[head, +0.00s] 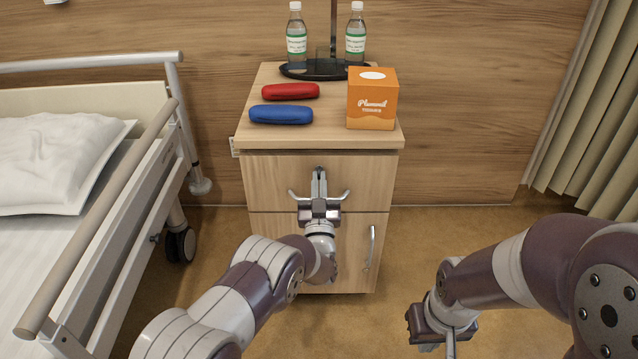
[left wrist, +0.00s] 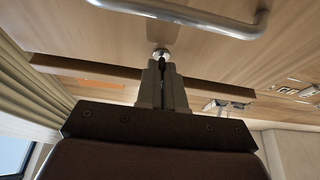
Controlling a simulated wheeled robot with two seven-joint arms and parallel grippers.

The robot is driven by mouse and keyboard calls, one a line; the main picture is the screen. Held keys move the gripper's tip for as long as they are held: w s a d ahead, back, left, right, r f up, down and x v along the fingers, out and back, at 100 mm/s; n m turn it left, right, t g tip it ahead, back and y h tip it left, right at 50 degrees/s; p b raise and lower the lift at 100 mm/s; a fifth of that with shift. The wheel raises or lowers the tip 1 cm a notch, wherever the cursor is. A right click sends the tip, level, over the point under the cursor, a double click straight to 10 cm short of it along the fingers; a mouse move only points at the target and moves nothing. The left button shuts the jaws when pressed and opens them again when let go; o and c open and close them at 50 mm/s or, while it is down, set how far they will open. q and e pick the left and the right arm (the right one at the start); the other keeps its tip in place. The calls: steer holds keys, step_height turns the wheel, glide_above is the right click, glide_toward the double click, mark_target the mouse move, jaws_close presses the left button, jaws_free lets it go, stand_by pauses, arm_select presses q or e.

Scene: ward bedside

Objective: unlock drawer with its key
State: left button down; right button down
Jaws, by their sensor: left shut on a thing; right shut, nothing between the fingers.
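The bedside cabinet has a wooden top drawer (head: 270,170) with a grey bar handle (head: 294,195), partly hidden behind my gripper. My left gripper (head: 319,178) is in front of the drawer, pointing at its upper middle. In the left wrist view the left gripper (left wrist: 161,88) is shut on a small dark key (left wrist: 162,70). The key is in line with the round metal lock (left wrist: 161,54) and seems to meet it; how far it is inserted or turned cannot be told. My right gripper (head: 436,328) is shut and empty, low at the right, away from the cabinet.
Below the drawer is a cabinet door with a vertical handle (head: 371,248). On top are a red case (head: 291,91), a blue case (head: 281,115), an orange tissue box (head: 372,100) and two bottles on a black tray (head: 326,75). A bed rail (head: 105,190) stands left; floor right is clear.

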arm_select(q)
steer(key=c, duration=1.3)
jaws_free()
steer(key=shift+o, duration=0.2)
steer(key=shift+s+f, duration=0.1)
steer(key=shift+s, duration=0.25)
steer(key=p+v, duration=0.4)
steer(key=v, duration=0.8)
steer(key=shift+f, duration=0.15)
